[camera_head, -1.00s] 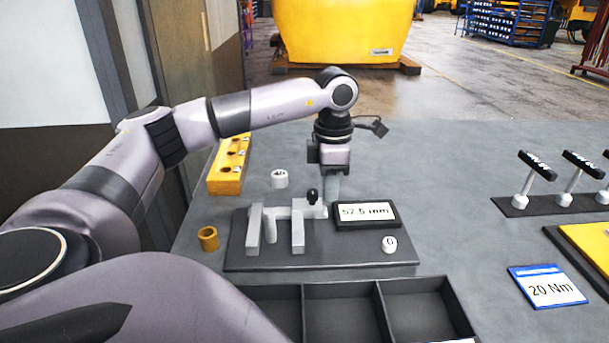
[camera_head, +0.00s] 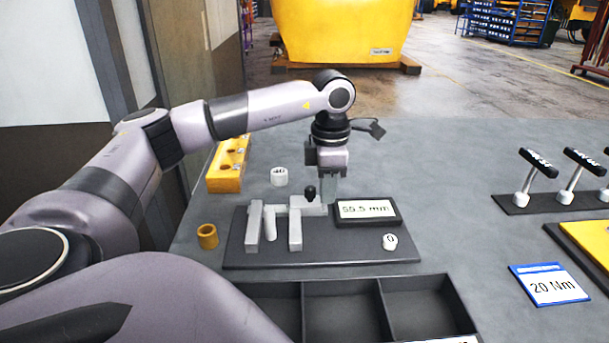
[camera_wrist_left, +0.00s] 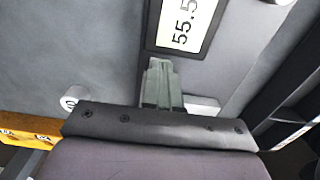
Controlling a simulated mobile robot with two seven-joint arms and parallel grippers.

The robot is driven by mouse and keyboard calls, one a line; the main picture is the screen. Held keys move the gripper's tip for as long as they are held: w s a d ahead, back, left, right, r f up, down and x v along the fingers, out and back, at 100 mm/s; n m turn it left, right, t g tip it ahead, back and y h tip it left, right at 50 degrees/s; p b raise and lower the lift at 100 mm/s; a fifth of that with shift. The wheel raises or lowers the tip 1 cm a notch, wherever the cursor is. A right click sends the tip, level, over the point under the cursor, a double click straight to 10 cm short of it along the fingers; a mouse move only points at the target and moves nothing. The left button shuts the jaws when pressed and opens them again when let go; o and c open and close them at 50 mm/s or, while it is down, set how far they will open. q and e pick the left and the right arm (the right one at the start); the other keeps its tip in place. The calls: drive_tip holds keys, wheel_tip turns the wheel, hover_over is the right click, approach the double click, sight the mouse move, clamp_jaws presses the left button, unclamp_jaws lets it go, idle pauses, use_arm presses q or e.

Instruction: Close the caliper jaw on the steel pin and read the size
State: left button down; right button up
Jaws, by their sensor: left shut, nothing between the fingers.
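The grey caliper sits on a dark base plate (camera_head: 340,257). Its left jaw (camera_head: 255,229) and its right jaw (camera_head: 295,231) point towards me. The steel pin (camera_head: 270,224) stands between them, with a gap visible on the right jaw's side. A black knob (camera_head: 310,192) tops the sliding part. The display (camera_head: 367,209) appears to read 55.5 mm; it also shows in the left wrist view (camera_wrist_left: 187,28). My left gripper (camera_head: 328,192) is shut and empty, pointing down beside the slide, right of the knob. Its fingers (camera_wrist_left: 160,72) show in the wrist view; contact with the slide is unclear. My right gripper is out of view.
A white button marked 0 (camera_head: 390,242) is on the plate. A brass ring (camera_head: 208,236) lies left, a white cylinder (camera_head: 280,176) and a yellow holed block (camera_head: 228,166) behind. A dark compartment tray (camera_head: 376,312) is in front. A 20 Nm card (camera_head: 549,285) lies right.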

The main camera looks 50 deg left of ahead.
sight(308, 187)
use_arm(q)
drive_tip(key=shift+s+a, duration=1.1)
drive_tip(key=shift+s, duration=0.3)
drive_tip(key=shift+a+f, duration=0.1)
drive_tip(key=shift+a, duration=0.05)
idle(0.9)
drive_tip(key=shift+r+p, duration=0.35)
drive_tip(key=shift+r, duration=0.1)
drive_tip(key=shift+s+r+p, duration=0.15)
drive_tip(key=shift+r+p, duration=0.45)
drive_tip(key=shift+r, duration=0.2)
wheel_tip(308, 187, up, 5)
drive_tip(key=p, duration=0.4)
drive_tip(key=shift+f, duration=0.1)
drive_tip(key=shift+f, duration=0.1)
